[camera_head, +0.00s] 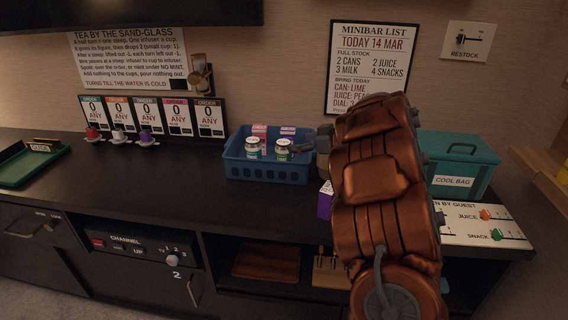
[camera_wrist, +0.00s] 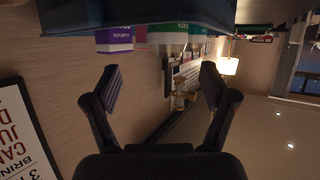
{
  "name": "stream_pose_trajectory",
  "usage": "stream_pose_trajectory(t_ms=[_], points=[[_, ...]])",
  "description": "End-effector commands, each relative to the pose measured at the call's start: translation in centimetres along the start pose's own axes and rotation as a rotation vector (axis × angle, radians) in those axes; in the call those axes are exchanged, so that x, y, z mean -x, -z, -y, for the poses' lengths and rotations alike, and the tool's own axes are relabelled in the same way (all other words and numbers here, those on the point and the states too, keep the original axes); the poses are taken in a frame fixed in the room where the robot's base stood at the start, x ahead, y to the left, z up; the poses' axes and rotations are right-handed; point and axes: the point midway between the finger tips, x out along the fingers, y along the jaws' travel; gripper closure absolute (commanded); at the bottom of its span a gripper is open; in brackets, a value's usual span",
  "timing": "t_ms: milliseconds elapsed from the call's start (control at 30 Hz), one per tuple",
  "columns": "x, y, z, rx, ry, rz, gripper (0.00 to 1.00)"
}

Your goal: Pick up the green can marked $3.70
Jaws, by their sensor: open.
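Two cans with pale tops and green labels stand in the blue basket (camera_head: 267,172) on the counter: a left can (camera_head: 253,148) and a right can (camera_head: 283,151). The $3.70 mark is not legible on either. In the wrist view, green-and-white can shapes (camera_wrist: 168,38) show at the top, beyond my fingers, below the dark blue basket edge (camera_wrist: 140,14). My gripper (camera_wrist: 161,73) is open, with nothing between its fingers. In the head view it is at the basket's right end, close to the right can, partly hidden behind my copper arm.
Pink (camera_head: 260,130) and purple-topped cartons stand behind the cans in the basket. A purple carton (camera_head: 325,203) stands on the counter by my arm. A teal cool bag (camera_head: 458,165) is at the right. The counter left of the basket is clear near its front.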

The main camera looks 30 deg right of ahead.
Motion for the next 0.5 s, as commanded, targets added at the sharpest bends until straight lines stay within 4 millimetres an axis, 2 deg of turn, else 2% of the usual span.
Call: stream_pose_trajectory(t_ms=[100,500], points=[[-0.3,-0.9,0.4,-0.016,0.034,0.002,0.16],[-3.4,-0.9,0.7,-0.016,0.036,0.003,0.16]])
